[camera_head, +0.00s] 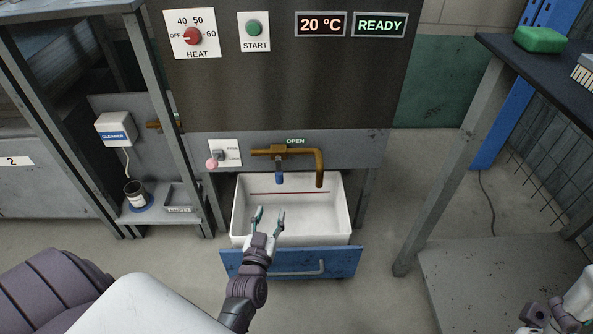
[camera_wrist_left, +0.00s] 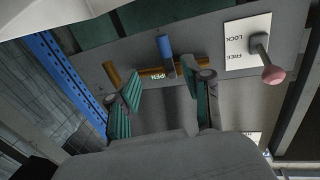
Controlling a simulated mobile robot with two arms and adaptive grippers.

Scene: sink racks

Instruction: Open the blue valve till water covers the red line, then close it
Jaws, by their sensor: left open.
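The blue valve handle (camera_head: 279,177) hangs straight down from the brass tap pipe (camera_head: 303,153). An OPEN label (camera_head: 295,141) is above the pipe. The white basin (camera_head: 239,224) is under the spout, with a red line (camera_head: 289,193) across its inner back wall. I see no water in it and none flowing from the spout. My left gripper (camera_head: 269,211) is open and empty over the basin's front left, below and in front of the handle. In the left wrist view, upside down, the blue handle (camera_wrist_left: 165,46) is beyond the open fingers (camera_wrist_left: 164,80), apart from them. My right gripper (camera_head: 550,317) shows partly at bottom right.
A LOCK/FREE lever with a pink knob (camera_head: 212,163) is left of the tap. The basin sits in a blue-fronted drawer (camera_head: 250,264). Metal posts stand on both sides. A dark table (camera_head: 560,75) with a green block (camera_head: 540,39) is at right.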

